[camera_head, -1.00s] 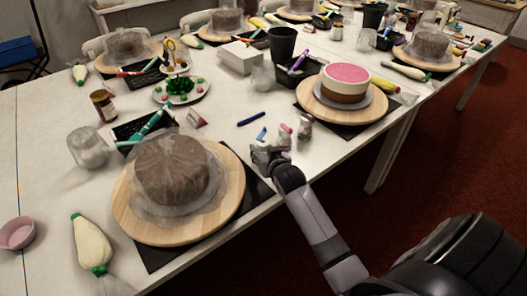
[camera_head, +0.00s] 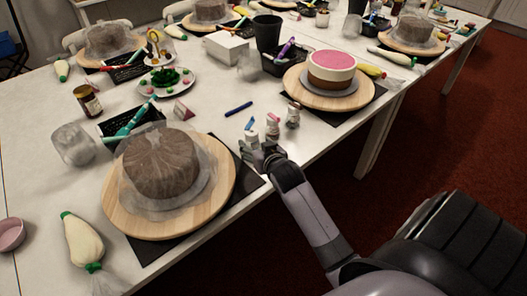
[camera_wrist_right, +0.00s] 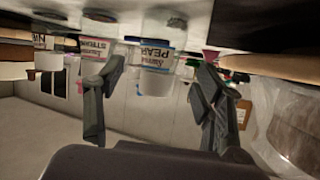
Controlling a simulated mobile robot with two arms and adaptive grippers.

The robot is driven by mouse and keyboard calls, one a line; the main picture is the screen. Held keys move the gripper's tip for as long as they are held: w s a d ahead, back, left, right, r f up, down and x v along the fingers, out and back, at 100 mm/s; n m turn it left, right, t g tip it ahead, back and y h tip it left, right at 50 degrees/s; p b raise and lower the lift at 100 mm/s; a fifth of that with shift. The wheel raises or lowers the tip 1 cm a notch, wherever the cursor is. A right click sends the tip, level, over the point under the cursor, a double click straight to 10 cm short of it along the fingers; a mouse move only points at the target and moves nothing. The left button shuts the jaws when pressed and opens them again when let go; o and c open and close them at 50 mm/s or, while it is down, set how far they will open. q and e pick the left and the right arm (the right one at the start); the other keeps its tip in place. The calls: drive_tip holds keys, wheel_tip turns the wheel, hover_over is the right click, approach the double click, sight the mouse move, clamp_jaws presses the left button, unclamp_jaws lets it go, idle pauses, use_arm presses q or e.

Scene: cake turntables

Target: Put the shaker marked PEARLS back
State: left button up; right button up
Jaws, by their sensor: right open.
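The shaker marked PEARLS (camera_wrist_right: 155,57), with a blue-edged label, stands between the spread fingers of my right gripper (camera_wrist_right: 156,85) in the right wrist view, where the scene looks upside down. In the head view it seems to be the left shaker (camera_head: 251,138) of a short row on the table, partly hidden by my right gripper (camera_head: 260,151). The right gripper is open and the shaker is not clasped. A pink-labelled shaker (camera_wrist_right: 95,48) stands beside it; it also shows in the head view (camera_head: 272,127). My left gripper is not in view.
Another shaker (camera_head: 293,116) ends the row. A covered brown cake on a wooden turntable (camera_head: 222,193) stands to the left, and a pink-topped cake on a turntable (camera_head: 300,91) at the upper right.

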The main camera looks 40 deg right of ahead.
drive_tip(key=v, duration=0.7)
drive_tip(key=shift+s, duration=0.1)
drive_tip(key=s+a+f+n+g+y, duration=0.1)
drive_tip(key=s+a+f+n+g, duration=0.15)
drive_tip(key=s+a, duration=0.4)
drive_tip(key=s+a+f+n+g+y, duration=0.1)
drive_tip(key=s+a+f+g, duration=0.25)
drive_tip(key=s, duration=0.55)
drive_tip(key=s+a+f+n+g+y, duration=0.2)
drive_tip(key=s+a+f+g, duration=0.15)
drive_tip(key=s, duration=0.45)
wheel_tip(320, 180, down, 25)
drive_tip(key=s+g, duration=0.1)
drive_tip(key=s+d+f+g, duration=0.1)
drive_tip(key=s+d+f, duration=0.1)
drive_tip(key=s+f, duration=1.4)
drive_tip(key=shift+s+f+n+h+p, duration=0.3)
drive_tip(key=shift+s+n+p, duration=0.1)
drive_tip(key=shift+s, duration=0.3)
